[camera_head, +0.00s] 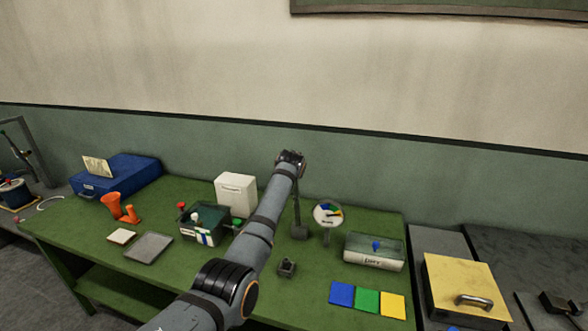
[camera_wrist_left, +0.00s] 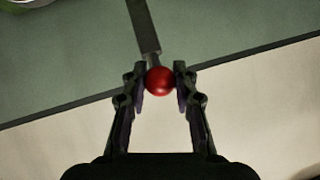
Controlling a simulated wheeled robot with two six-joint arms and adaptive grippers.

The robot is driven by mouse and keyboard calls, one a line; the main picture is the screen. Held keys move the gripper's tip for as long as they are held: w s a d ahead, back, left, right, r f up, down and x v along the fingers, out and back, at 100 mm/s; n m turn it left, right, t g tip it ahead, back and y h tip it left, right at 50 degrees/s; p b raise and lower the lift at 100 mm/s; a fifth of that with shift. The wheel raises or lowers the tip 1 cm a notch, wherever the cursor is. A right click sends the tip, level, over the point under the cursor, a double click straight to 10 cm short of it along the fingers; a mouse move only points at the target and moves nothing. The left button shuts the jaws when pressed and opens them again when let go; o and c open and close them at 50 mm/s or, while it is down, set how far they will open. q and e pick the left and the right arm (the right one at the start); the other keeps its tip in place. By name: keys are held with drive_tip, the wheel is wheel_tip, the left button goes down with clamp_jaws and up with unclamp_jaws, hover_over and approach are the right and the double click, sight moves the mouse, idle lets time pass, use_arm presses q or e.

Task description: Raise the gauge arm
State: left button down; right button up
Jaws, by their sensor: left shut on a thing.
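The gauge arm (camera_head: 297,208) is a thin dark rod standing nearly upright from a small dark base (camera_head: 299,231) on the green bench. In the left wrist view the rod (camera_wrist_left: 147,28) ends in a red ball knob (camera_wrist_left: 160,81). My left gripper (camera_wrist_left: 160,83) is shut on this knob, one finger on each side. In the head view my left gripper (camera_head: 291,158) is at the rod's top and hides the knob. A round gauge dial (camera_head: 328,213) with coloured sectors stands just right of the rod. My right gripper is not in view.
A clear-lidded box (camera_head: 374,252) and blue, green and yellow squares (camera_head: 367,302) lie to the right. A wall stands behind.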

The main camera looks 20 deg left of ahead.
use_arm(q)
drive_tip(key=shift+f, duration=0.2)
drive_tip(key=c, duration=1.4)
unclamp_jaws()
drive_tip(key=shift+c, duration=0.2)
drive_tip(key=o, duration=0.4)
drive_tip(key=shift+w+f, duration=0.15)
drive_tip(key=shift+w, duration=0.1)
drive_tip(key=shift+s+d+r, duration=0.1)
drive_tip(key=shift+s+r, duration=0.3)
drive_tip(key=shift+s, duration=0.05)
drive_tip(key=v, duration=1.1)
drive_tip(key=shift+f, duration=0.1)
